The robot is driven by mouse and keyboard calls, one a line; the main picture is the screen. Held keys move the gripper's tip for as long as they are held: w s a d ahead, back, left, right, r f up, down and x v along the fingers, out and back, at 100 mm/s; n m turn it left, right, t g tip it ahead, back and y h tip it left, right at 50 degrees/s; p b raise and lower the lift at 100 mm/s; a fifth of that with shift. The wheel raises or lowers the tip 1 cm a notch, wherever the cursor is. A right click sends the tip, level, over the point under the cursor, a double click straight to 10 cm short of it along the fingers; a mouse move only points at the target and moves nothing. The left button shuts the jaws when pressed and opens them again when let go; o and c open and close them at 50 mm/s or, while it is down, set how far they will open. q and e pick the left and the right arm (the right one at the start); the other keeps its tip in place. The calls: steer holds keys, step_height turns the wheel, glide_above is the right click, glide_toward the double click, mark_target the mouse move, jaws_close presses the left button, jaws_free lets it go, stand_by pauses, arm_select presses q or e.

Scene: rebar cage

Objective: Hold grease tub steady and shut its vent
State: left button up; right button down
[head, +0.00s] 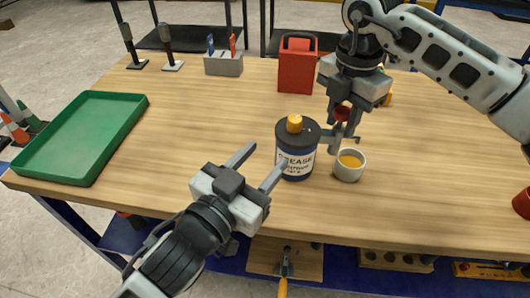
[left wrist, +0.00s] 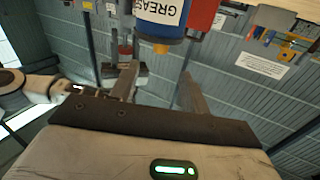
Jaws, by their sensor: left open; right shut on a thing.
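The grease tub (head: 297,160) stands upright on the table, dark with a white label and a yellow cap (head: 295,123) on its black top. It also shows cut off at the top of the left wrist view (left wrist: 160,12). My left gripper (head: 264,160) is open and empty at the tub's front left, its fingers pointing toward it. One fingertip overlaps the label's left edge; I cannot tell if it touches. My right gripper (head: 342,138) comes down from above and is shut at the tub's right side. Its exact hold is partly hidden.
A white cup (head: 349,166) with yellow contents stands close to the tub's right. A red box (head: 297,66) and a grey holder (head: 223,64) stand behind. A green tray (head: 82,137) lies at the left. The table between tray and tub is clear.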

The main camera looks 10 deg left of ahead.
mark_target(291, 126)
arm_select(q)
steer(key=w+d+m, duration=0.1)
steer(key=w+m, duration=0.2)
steer(key=m, duration=0.8)
steer(key=w+d+m, duration=0.2)
steer(key=w+m, duration=0.2)
steer(key=m, duration=0.8)
steer(key=w+d+m, duration=0.1)
steer(key=w+m, duration=0.3)
steer(key=m, duration=0.7)
steer(key=shift+d+m, duration=0.35)
steer(key=shift+m, duration=0.05)
